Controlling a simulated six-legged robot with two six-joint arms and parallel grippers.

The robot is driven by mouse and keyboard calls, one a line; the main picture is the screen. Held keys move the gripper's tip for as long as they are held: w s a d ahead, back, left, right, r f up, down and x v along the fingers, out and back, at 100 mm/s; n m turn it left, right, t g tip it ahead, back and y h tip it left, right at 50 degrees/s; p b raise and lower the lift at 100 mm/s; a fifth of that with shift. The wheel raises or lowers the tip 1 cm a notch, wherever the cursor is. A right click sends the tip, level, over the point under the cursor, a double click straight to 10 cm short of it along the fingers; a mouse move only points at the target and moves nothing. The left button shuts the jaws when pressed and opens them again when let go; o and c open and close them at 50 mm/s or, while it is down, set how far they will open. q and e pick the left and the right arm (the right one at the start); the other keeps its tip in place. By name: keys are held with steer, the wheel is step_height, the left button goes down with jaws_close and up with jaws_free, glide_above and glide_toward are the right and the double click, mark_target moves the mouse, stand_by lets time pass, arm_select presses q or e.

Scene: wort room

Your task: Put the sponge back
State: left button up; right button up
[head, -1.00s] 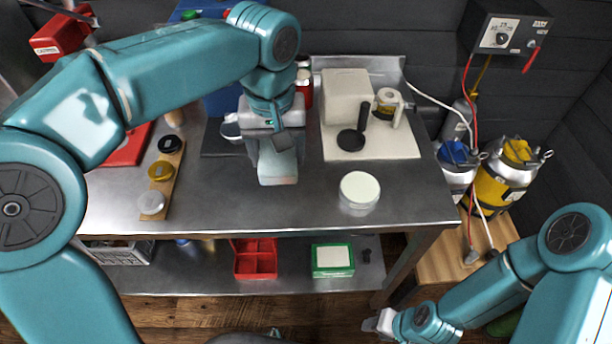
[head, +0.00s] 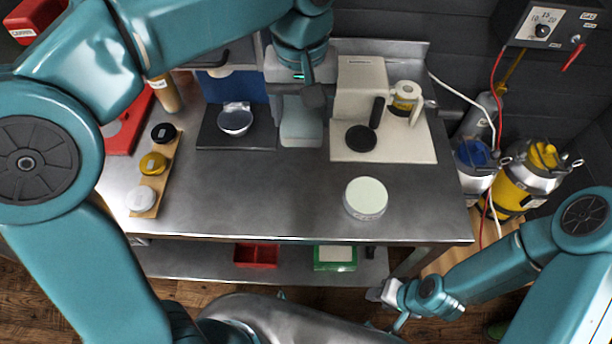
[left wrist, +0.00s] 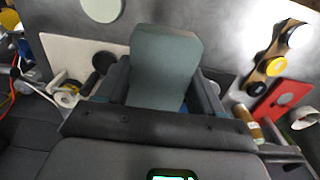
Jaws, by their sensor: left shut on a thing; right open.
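The sponge (head: 301,126) is a pale grey-green block. My left gripper (head: 302,97) is shut on it, and in the left wrist view the sponge (left wrist: 163,62) sits between the two dark fingers. In the head view it hangs over the back of the steel bench (head: 260,205), between a dark mat and a pale board. I cannot tell whether it touches the bench. My right gripper (head: 384,294) is open and empty, low in front of the bench at the right.
A pale board (head: 420,150) with a boxy machine stands right of the sponge. Left are the dark mat (head: 215,140) with a small bowl (head: 236,122), and a wooden strip (head: 168,177) with three round pots. A round lidded tub (head: 366,197) stands front right. The front middle is clear.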

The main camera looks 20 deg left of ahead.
arm_select(q)
glide_above(303, 187)
step_height(303, 187, down, 16)
steer(key=shift+a+f+b, duration=0.1)
steer(key=shift+b, duration=0.3)
step_height(303, 187, down, 4)
steer(key=shift+r, duration=0.25)
steer(key=shift+w+f, duration=0.1)
steer(key=shift+f, duration=0.15)
steer(key=shift+f, duration=0.1)
steer(key=o, duration=1)
